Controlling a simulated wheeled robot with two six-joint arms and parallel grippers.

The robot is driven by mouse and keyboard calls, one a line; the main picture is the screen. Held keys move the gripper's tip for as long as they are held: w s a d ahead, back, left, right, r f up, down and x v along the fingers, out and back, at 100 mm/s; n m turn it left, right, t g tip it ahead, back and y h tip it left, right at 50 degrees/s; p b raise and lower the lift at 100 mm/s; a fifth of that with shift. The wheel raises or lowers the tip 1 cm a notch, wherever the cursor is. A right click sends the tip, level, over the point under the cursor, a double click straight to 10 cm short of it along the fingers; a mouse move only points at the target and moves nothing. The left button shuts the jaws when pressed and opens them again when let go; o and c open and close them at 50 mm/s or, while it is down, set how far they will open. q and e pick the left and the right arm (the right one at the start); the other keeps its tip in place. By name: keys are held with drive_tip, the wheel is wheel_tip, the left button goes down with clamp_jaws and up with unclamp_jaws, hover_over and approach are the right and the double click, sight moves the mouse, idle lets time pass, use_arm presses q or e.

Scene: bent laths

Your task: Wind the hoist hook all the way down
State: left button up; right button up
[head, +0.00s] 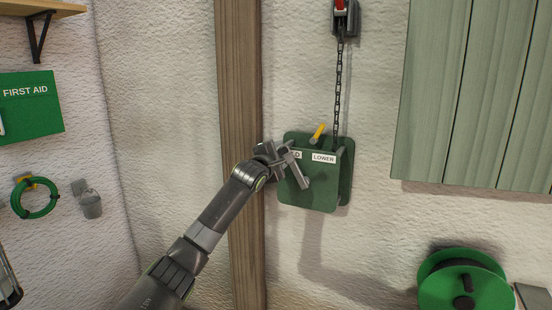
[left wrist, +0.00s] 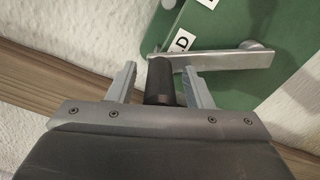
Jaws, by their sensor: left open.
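The green hoist winch box (head: 326,190) is on the white wall, with a "LOWER" label (head: 323,158) and a partly covered label ending in "D". A yellow-tipped lever (head: 319,132) at its top leans right, toward the LOWER side. A chain (head: 338,90) runs up from it to a dark block (head: 345,20) with a red part, cut by the top edge; I cannot make out the hook. My left gripper (head: 290,163) is open in front of the box. In the left wrist view, its fingers stand either side of the crank's black handle (left wrist: 160,80), at the end of the silver crank arm (left wrist: 235,58).
A wooden post (head: 240,120) runs beside the winch, behind my left arm. Green boards (head: 475,90) hang at right, with a green reel (head: 465,285) below. A first aid box (head: 30,105) and a green hose coil (head: 35,198) are on the left wall.

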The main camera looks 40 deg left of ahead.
use_arm(q)
drive_tip(key=b+v, duration=0.8)
drive_tip(key=v, duration=0.9)
drive_tip(key=shift+s+b, duration=0.15)
drive_tip(key=shift+b, duration=0.2)
drive_tip(key=shift+d, duration=0.1)
